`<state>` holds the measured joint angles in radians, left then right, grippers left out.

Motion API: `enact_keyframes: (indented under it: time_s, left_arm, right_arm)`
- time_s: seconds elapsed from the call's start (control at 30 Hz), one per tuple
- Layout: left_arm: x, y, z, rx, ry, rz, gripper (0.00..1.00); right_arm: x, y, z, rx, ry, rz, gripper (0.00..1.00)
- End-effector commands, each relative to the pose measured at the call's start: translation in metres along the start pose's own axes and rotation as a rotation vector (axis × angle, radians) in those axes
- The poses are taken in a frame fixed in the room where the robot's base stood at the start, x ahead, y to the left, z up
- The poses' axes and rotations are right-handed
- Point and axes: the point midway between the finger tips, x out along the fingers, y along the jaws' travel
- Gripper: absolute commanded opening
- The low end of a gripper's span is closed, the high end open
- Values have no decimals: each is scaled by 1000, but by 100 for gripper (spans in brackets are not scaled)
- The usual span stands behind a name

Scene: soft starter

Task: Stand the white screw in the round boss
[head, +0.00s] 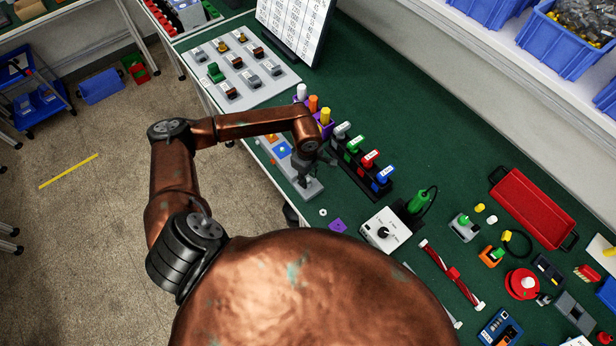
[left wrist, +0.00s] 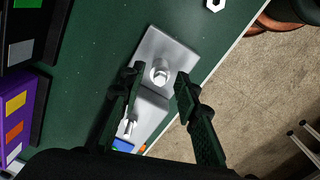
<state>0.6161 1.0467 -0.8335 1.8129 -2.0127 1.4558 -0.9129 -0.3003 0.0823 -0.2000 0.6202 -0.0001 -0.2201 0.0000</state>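A grey fixture plate (left wrist: 176,50) lies under my left gripper (left wrist: 160,75). Between the two dark fingers, seen from above in the left wrist view, is a round upright form with a bright white top (left wrist: 160,73). It looks like the white screw standing in the round boss, though I cannot clearly part screw from boss. The fingers are spread on both sides, with gaps to it. In the head view the left gripper (head: 304,172) is over the near end of the grey plate (head: 311,190) and hides much of it. My right gripper is in no view.
A white nut (left wrist: 215,4) lies off the plate's end. A small white peg (left wrist: 130,127) is near the blue patch (left wrist: 122,145). A purple rack (head: 325,127) and a black rack of coloured blocks (head: 347,172) stand close by. A control box (head: 385,229) sits to the right.

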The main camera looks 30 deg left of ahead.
Motion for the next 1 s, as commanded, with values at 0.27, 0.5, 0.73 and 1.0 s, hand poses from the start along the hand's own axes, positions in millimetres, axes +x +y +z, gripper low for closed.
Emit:
enact_keyframes:
  time_s: [0.27,0.5,0.73,1.0]
  left_arm:
    - [-21,2,0,0,0,4,30]
    - [-71,2,0,0,1,5,30]
    - [-108,1,0,1,1,1,30]
    - [-120,0,0,0,0,0,30]
  right_arm:
    - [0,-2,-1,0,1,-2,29]
    - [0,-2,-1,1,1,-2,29]
    - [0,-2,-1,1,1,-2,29]
    - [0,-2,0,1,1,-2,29]
